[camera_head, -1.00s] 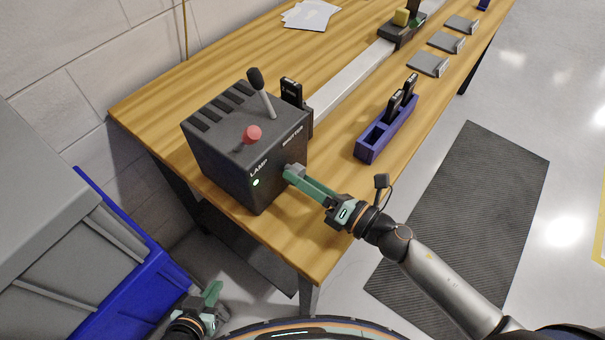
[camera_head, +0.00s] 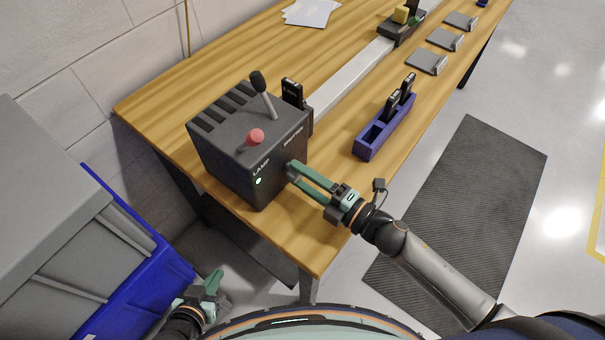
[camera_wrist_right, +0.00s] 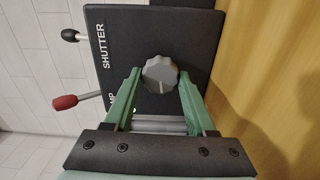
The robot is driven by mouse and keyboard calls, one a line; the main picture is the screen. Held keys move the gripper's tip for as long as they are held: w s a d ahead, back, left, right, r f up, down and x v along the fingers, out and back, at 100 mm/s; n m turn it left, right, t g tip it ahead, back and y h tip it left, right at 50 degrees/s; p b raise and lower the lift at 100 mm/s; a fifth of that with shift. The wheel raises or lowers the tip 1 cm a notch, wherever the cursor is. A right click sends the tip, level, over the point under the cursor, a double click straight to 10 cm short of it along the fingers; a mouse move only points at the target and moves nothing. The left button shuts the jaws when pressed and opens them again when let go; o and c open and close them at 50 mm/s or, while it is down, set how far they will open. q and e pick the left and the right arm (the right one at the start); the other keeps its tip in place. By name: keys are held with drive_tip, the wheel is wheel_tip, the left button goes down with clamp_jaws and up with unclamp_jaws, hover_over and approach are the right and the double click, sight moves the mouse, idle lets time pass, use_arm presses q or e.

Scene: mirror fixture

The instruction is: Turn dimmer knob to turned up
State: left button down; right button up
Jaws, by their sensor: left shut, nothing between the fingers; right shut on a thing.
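The dark control box (camera_head: 215,155) stands on the near end of the wooden bench. Its front face carries the words LAMP and SHUTTER and a lit green light (camera_head: 258,181). The grey dimmer knob (camera_wrist_right: 160,73) is on this face, seen nearly head-on in the right wrist view. My right gripper (camera_head: 292,170) has its green fingers on either side of the knob, shut on it; the fingers also show in the right wrist view (camera_wrist_right: 160,80). In the head view the fingers mostly hide the knob. My left gripper (camera_head: 214,283) is shut and empty, low beside the blue bin.
A red-knobbed lever (camera_head: 256,136) and a black-tipped lever (camera_head: 260,84) stick up from the box top. A purple holder (camera_head: 366,149) with black items stands to the right on the bench (camera_head: 190,58). A blue bin (camera_head: 150,285) is at lower left.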

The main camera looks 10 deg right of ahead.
idle(0.4)
drive_tip(key=o, duration=1.4)
drive_tip(key=b+v, duration=0.2)
drive_tip(key=v, duration=1)
drive_tip(key=shift+s+d, duration=0.15)
drive_tip(key=shift+d, duration=0.05)
